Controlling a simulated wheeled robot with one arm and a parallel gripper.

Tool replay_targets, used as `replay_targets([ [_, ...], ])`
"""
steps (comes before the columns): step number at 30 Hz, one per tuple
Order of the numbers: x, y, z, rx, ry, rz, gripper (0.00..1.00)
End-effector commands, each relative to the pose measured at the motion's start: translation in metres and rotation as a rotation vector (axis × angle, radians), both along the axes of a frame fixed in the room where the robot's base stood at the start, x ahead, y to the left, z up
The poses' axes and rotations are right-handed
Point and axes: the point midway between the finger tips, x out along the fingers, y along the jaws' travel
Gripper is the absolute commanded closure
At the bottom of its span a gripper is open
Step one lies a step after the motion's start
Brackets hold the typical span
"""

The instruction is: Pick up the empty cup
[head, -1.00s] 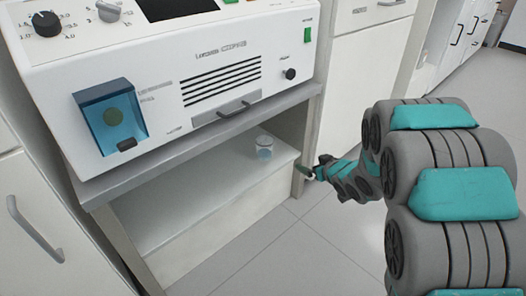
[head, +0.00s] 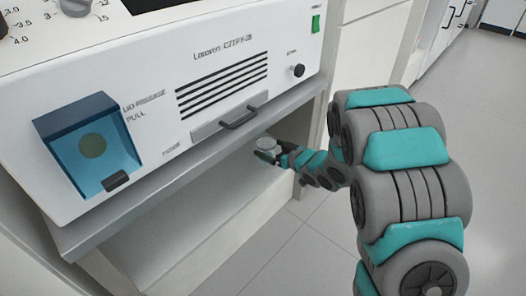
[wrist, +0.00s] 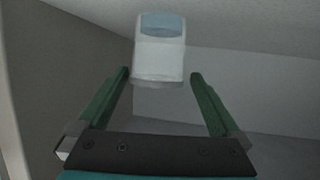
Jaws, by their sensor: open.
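The cup (head: 266,144) is small and pale, and stands on the shelf under the white machine. In the wrist view the cup (wrist: 158,58) is whitish with a blue patch at one end, ahead of my gripper (wrist: 158,78). The two green fingers are spread wide, one to each side of the cup's near end, with gaps between them and it. In the head view my gripper (head: 268,156) is at the cup, and its fingers partly hide the cup's lower part. I cannot see whether the cup is empty.
The white machine (head: 200,60) overhangs the shelf (head: 205,195), with a grey handle (head: 243,117) just above the cup. The cabinet side panel (head: 318,120) stands close to the right of my wrist. The shelf left of the cup is clear.

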Motion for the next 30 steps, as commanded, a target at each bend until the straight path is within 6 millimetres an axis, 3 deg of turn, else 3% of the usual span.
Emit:
replay_targets([
  [18, 0.048, 0.038, -0.029, -0.001, 0.002, 0.0, 0.0],
  [25, 0.051, 0.039, -0.028, 0.0, 0.003, -0.002, 0.0],
  [30, 0.05, 0.039, -0.028, 0.0, 0.003, -0.002, 0.18],
])
